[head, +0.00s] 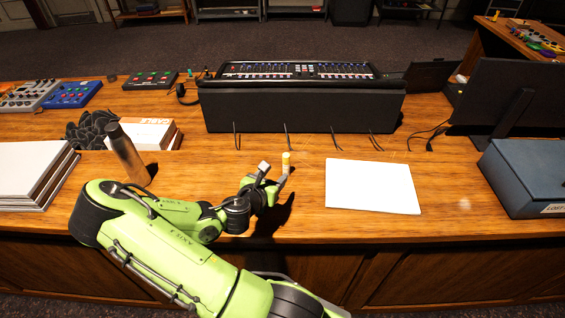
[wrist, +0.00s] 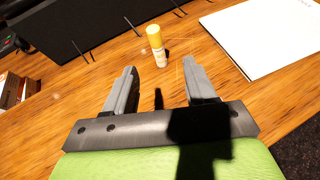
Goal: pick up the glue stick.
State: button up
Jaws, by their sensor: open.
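The glue stick (head: 286,161) is a small yellow-capped cylinder standing upright on the wooden desk. In the wrist view the glue stick (wrist: 157,47) shows a yellow cap and a pale label, beyond the fingertips and roughly in line with the gap between them. My gripper (head: 275,173) is just in front of it in the head view, and its right finger looks close to the stick's lower part. In the wrist view my gripper (wrist: 160,76) is open with nothing between its fingers. The stick's base is partly hidden in the head view.
A white paper sheet (head: 373,186) lies to the right. A black mixing console (head: 300,107) stands behind, with thin cables in front. A blue-grey box (head: 527,175) is far right.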

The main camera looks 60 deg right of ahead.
aim_at(285, 162)
jog(key=x, duration=0.5)
jog(key=p+x, duration=0.1)
jog(key=x, duration=0.9)
jog(key=shift+w+d+f, duration=0.2)
jog(key=shift+w+d, duration=0.1)
jog(key=shift+w, duration=0.1)
jog(key=shift+a, duration=0.2)
jog(key=shift+c, duration=0.8)
grip_shut()
